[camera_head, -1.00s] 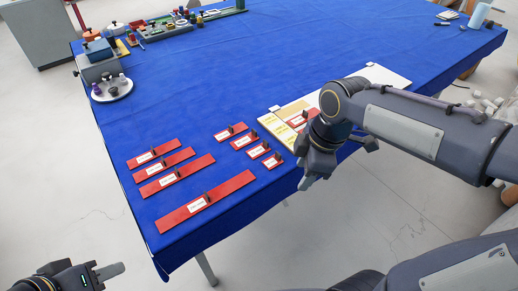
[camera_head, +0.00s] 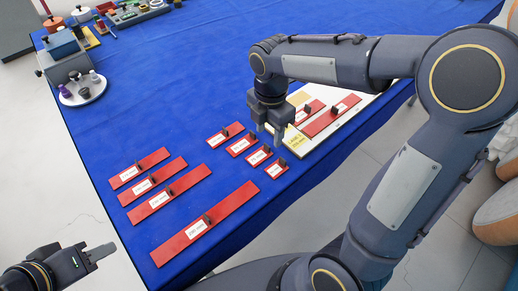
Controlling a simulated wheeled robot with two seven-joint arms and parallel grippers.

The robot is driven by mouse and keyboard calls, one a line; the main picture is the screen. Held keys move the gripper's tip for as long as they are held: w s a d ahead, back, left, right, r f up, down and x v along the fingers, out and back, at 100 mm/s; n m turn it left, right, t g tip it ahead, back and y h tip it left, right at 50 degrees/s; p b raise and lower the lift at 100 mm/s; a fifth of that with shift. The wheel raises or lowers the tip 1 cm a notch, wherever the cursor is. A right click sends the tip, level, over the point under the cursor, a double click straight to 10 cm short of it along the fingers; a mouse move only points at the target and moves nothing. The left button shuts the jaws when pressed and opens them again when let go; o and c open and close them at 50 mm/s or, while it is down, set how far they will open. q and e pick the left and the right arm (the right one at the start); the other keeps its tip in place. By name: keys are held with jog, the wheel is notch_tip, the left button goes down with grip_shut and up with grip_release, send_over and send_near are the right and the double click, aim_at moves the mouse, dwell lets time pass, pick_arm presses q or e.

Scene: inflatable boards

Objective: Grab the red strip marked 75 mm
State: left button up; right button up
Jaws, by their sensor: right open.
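Several short red strips with white labels and dark knobs lie in a row on the blue table: the farthest strip (camera_head: 218,140), a second strip (camera_head: 236,150), a third strip (camera_head: 254,161) and the nearest, shortest strip (camera_head: 271,174). Their labels are too small to read, so I cannot tell which is marked 75 mm. My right gripper (camera_head: 268,131) is open and empty, pointing down above the table just beyond the short strips, beside the white board (camera_head: 343,124). My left gripper (camera_head: 103,252) is at the lower left, off the table; its jaw opening is not clear.
Longer red strips lie to the left, the longest (camera_head: 175,246) near the front edge. Two red strips lie on the white board, the larger one (camera_head: 322,125) at right. A round white tray (camera_head: 84,91) holds small items at far left. The table middle is clear.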

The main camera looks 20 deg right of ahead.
aim_at(267, 145)
jog(key=f, duration=0.4)
jog(key=shift+w+a+f, duration=0.1)
jog(key=shift+w+f, duration=0.25)
jog(key=shift+f, duration=0.65)
grip_shut()
